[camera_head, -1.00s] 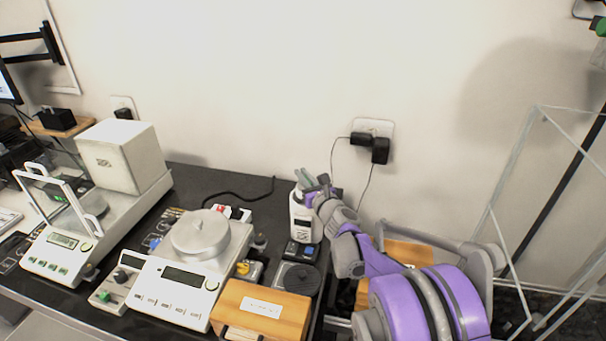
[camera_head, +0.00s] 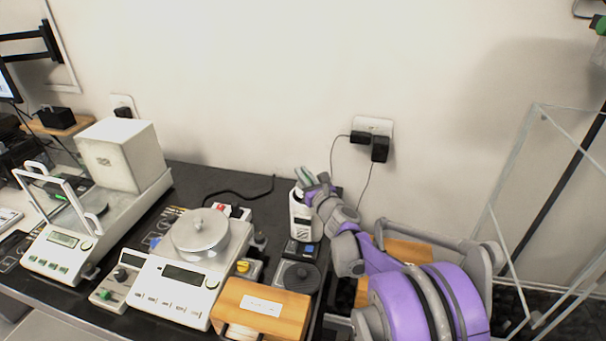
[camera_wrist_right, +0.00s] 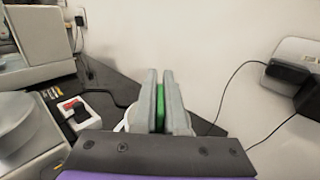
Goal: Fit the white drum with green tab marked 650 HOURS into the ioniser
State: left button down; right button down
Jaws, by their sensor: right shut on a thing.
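My right gripper (camera_head: 304,177) is above the top of a white upright unit with a dark label (camera_head: 300,212), which looks like the ioniser, at the table's back right corner. In the right wrist view my gripper (camera_wrist_right: 160,95) is shut on a green tab (camera_wrist_right: 160,107), seen as a strip between the grey fingers. The drum's body is mostly hidden. A white curved edge shows left of the fingers in the wrist view; I cannot tell whether it is drum or ioniser. The 650 HOURS marking is not readable. My left gripper is not in view.
A balance with a silver domed pan (camera_head: 200,236) stands mid-table, a wooden box (camera_head: 262,308) in front. A dark round-topped device (camera_head: 298,277) is just before the white unit. Wall plugs (camera_head: 372,142) with hanging cords are behind to the right. A black cable lies behind.

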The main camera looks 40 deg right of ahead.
jog(key=shift+f, duration=0.1)
dwell(0.3)
jog(key=shift+f+b, duration=0.5)
jog(key=shift+f, duration=0.15)
jog(key=c, duration=0.9)
grip_release()
jog(key=shift+r, duration=0.1)
jog(key=v, duration=1.1)
